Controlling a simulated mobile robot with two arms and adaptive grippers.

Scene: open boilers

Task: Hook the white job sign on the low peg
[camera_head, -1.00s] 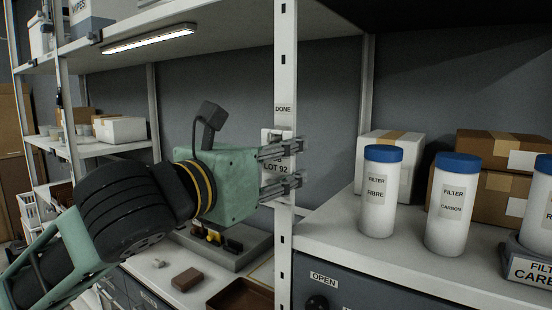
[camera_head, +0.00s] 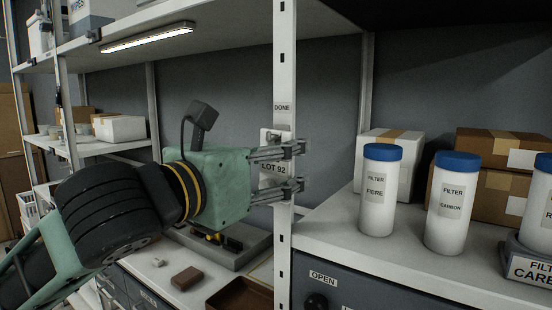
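The white job sign (camera_head: 271,169), marked LOT 92, is upright against the front of the pale shelf post, below a DONE label (camera_head: 282,107). A light fitting (camera_head: 272,135) shows at its top; I cannot clearly make out the peg or whether the sign is hooked over it. My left gripper (camera_head: 296,171) is at the sign from the left, its two fingers spread one above the other, with the LOT 92 line visible between them. The upper finger covers part of the sign's lettering. My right gripper is not in view.
White bottles with blue lids (camera_head: 379,190) and cardboard boxes (camera_head: 496,160) stand on the right counter. Below my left gripper are a grey tray (camera_head: 236,257), a brown block (camera_head: 187,279) and a brown tray (camera_head: 240,295). The shelf post (camera_head: 284,60) stands upright between the bays.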

